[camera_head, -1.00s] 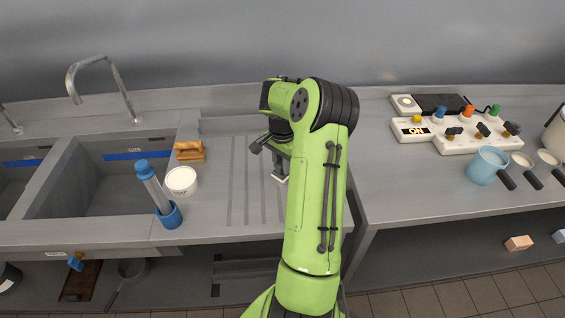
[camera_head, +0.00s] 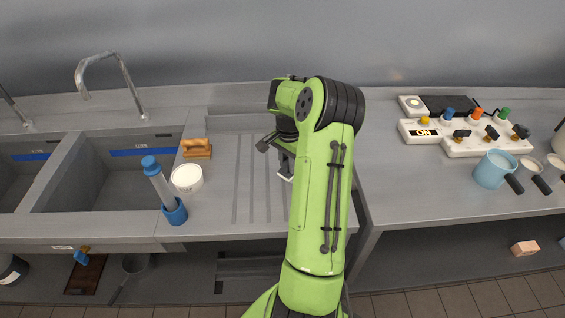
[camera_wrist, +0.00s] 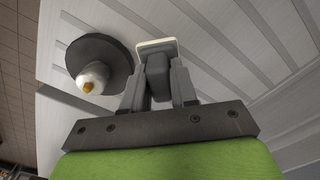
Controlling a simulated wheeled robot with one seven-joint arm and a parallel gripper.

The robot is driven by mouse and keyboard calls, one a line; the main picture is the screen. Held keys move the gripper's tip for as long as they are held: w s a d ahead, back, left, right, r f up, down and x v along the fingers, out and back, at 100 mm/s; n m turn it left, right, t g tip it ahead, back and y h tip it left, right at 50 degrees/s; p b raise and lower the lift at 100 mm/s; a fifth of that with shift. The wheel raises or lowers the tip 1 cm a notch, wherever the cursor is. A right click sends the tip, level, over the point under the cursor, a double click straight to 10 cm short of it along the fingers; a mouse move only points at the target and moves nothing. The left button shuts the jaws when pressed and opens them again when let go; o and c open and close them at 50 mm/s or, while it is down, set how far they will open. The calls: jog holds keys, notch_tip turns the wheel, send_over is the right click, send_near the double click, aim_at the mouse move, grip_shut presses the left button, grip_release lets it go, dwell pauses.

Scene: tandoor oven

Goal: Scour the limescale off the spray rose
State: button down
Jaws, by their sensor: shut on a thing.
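My gripper (camera_wrist: 158,88) is shut on a small dark grey block with a pale, flat pad (camera_wrist: 157,44) at its end. In the head view the pale pad (camera_head: 285,177) shows just below my wrist, over the ribbed drainboard; whether it touches is unclear. A dark round disc (camera_wrist: 117,52) with a whitish, orange-tipped lump on it lies beside the pad in the wrist view, near the counter edge. It may be the spray rose, but I cannot be sure. My arm hides that spot in the head view. No limescale can be made out.
The sink (camera_head: 100,180) lies further left. A switch panel (camera_head: 465,138) and a blue mug (camera_head: 491,170) stand right.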

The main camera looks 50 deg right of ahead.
jog(key=shift+s+d+r+p, duration=0.1)
jog(key=shift+s+d+p, duration=0.15)
jog(key=shift+d, duration=0.35)
jog(key=shift+s+d+p, duration=0.15)
jog(key=shift+d+p, duration=0.1)
jog(key=shift+d, duration=0.35)
jog(key=shift+w+a+b, duration=0.2)
jog(key=shift+a+b, duration=0.25)
jog(key=shift+a, duration=0.05)
jog(key=shift+w+a+b, duration=0.3)
jog(key=shift+a+b, duration=0.1)
jog(key=shift+a, duration=0.6)
jog(key=shift+w+a+b, duration=0.25)
jog(key=shift+a+b, duration=0.15)
jog(key=shift+a, duration=0.55)
